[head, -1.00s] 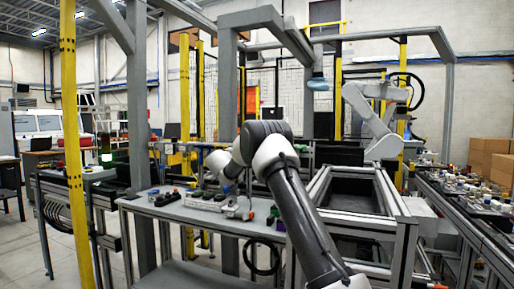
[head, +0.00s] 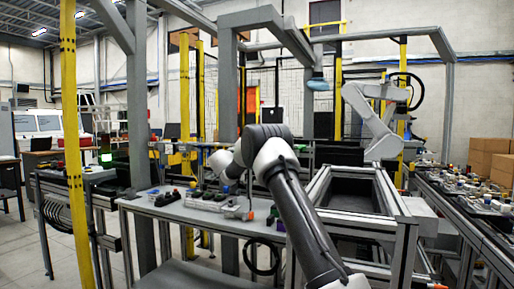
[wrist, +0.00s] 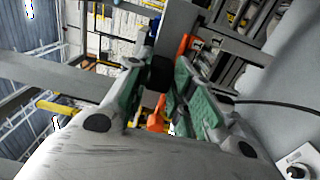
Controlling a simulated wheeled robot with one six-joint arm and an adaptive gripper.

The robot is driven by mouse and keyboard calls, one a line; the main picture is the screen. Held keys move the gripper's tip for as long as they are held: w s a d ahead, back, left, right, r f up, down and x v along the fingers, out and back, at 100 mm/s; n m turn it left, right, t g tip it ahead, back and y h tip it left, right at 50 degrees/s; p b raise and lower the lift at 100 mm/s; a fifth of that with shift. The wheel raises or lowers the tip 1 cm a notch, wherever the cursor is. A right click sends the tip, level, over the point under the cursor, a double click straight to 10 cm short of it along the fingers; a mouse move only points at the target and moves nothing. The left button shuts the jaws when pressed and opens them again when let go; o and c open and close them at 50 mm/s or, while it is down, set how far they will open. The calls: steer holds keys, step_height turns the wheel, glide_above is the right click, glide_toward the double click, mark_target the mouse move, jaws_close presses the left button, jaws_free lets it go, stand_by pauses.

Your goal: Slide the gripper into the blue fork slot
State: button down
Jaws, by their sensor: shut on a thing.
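My gripper (wrist: 166,68) points away from the wrist camera, with green pads on its two fingers. The fingers are shut on a dark piece (wrist: 160,73) between their tips; I cannot tell exactly what it is. A small blue part (wrist: 154,27) shows just beyond the fingertips, and an orange part (wrist: 184,45) is beside the right finger. In the head view a small blue spot (head: 225,189) shows below my wrist, above the grey workbench (head: 180,211). My fingertips are mostly hidden there, and the inside of the blue fork slot cannot be made out.
Several small dark parts (head: 172,196) stand on the bench left of my arm. An orange part (head: 250,215) sits near its right end. A metal frame with a dark tray (head: 345,205) is to the right. Grey posts (head: 138,100) rise behind the bench.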

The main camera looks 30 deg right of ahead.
steer(key=shift+d+r, duration=0.1)
stand_by(0.3)
steer(key=shift+w+d, duration=0.5)
steer(key=shift+d, duration=0.05)
steer(key=shift+w+d, duration=0.1)
steer(key=shift+d, duration=0.05)
stand_by(0.3)
steer(key=shift+w+d, duration=0.35)
steer(key=shift+d, duration=0.1)
stand_by(0.4)
steer(key=shift+w+d, duration=0.45)
steer(key=shift+d, duration=0.05)
steer(key=shift+w+d, duration=0.15)
steer(key=shift+d, duration=0.1)
steer(key=shift+w+d, duration=0.2)
steer(key=shift+d, duration=0.1)
stand_by(0.4)
